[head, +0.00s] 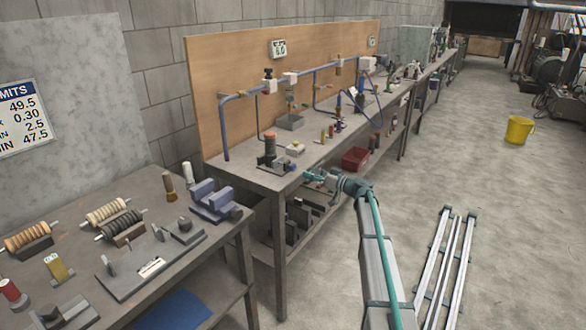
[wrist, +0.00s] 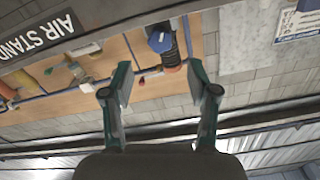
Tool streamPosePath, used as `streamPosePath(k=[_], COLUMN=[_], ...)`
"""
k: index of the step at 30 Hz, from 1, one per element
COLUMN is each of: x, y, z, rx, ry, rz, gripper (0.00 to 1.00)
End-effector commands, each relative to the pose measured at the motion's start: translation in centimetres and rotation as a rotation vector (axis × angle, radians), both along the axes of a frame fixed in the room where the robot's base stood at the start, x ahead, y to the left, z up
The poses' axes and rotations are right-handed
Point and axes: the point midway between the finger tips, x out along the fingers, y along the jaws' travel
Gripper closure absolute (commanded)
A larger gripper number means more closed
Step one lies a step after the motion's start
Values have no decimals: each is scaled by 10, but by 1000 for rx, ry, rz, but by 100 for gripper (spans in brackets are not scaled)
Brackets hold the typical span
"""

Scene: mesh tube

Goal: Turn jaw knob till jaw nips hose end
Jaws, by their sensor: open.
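My gripper (head: 318,178) reaches to the front edge of the middle bench, with its fingers towards a dark upright fixture (head: 268,161) with an orange-brown top. In the wrist view my gripper (wrist: 160,80) is open, with nothing between its two fingers. That view is upside down. A blue knob-like part (wrist: 160,41) shows beyond the fingertips, beside a dark ribbed cylinder (wrist: 172,56) with an orange end, apart from both fingers. I cannot tell for sure which part is the jaw or the hose end.
A blue vise-like block (head: 212,200) stands on the left bench, near several spring-like rolls. Blue pipes (head: 240,94) run along the wooden backboard. Metal rails (head: 445,258) and a yellow bucket (head: 519,130) are on the floor.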

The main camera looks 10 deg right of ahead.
Motion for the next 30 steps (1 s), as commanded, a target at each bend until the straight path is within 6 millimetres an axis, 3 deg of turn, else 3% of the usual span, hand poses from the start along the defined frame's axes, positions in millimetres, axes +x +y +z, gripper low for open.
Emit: streamPosePath(k=[12,26,30], x=[46,54,54], y=[50,60,59], z=[1,-1,0], rx=[-1,0,0], ry=[2,2,2], rz=[1,-1,-1], gripper=[41,41,59])
